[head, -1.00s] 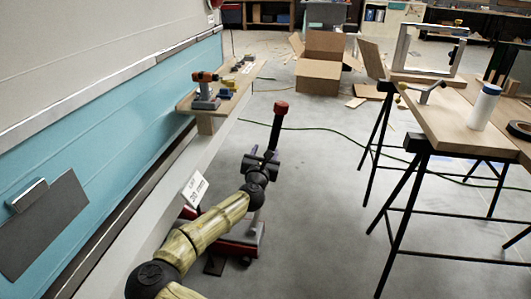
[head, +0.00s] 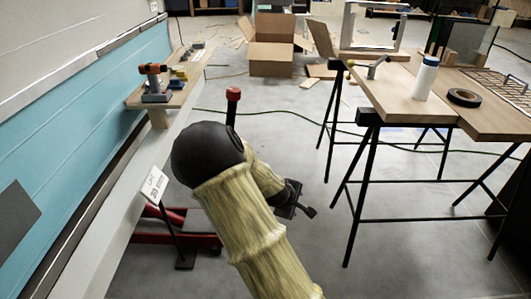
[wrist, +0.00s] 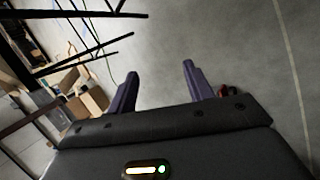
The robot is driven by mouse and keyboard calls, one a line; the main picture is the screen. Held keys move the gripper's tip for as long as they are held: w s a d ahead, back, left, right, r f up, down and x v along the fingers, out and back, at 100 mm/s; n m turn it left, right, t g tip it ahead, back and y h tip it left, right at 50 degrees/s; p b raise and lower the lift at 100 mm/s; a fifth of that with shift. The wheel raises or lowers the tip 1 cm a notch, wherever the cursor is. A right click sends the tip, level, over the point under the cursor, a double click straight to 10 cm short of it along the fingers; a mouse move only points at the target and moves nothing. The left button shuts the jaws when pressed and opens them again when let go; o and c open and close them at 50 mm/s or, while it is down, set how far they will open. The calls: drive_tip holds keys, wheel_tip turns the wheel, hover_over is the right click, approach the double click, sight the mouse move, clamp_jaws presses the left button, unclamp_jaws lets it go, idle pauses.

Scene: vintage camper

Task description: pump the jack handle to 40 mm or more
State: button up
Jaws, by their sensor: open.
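The jack handle (head: 233,95), a dark rod with a red knob, stands up behind my arm in the head view; its lower part is hidden. The red jack (head: 165,238) sits low on the floor beside the camper, partly covered by my arm. My gripper (head: 303,206) is right of and below the knob, apart from the handle as far as I can see. In the wrist view, my gripper (wrist: 158,75) has its two fingers spread, with only grey floor between them. A small reddish thing (wrist: 229,91) shows beside the right finger; I cannot tell what it is.
A white lift sign (head: 153,185) stands by the camper's sill. A shelf (head: 170,95) on the left carries an orange and black drill (head: 154,82). A trestle table (head: 395,95) with black legs stands to the right. Cardboard boxes (head: 270,58) lie behind. Floor between is clear.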

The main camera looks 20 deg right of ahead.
drive_tip(key=s+a+r+m+g+y, duration=0.1)
drive_tip(key=s+a+r+m+y, duration=0.2)
drive_tip(key=s, duration=0.6)
drive_tip(key=s+a+r+m+g+y, duration=0.1)
drive_tip(key=s+a+r+m+y, duration=0.1)
drive_tip(key=s+a+r+m, duration=0.4)
drive_tip(key=s+a, duration=0.1)
drive_tip(key=s, duration=0.3)
drive_tip(key=shift+a+r+m+y, duration=0.35)
drive_tip(key=shift+r+m+y, duration=0.05)
drive_tip(key=c, duration=0.3)
drive_tip(key=shift+d, duration=0.1)
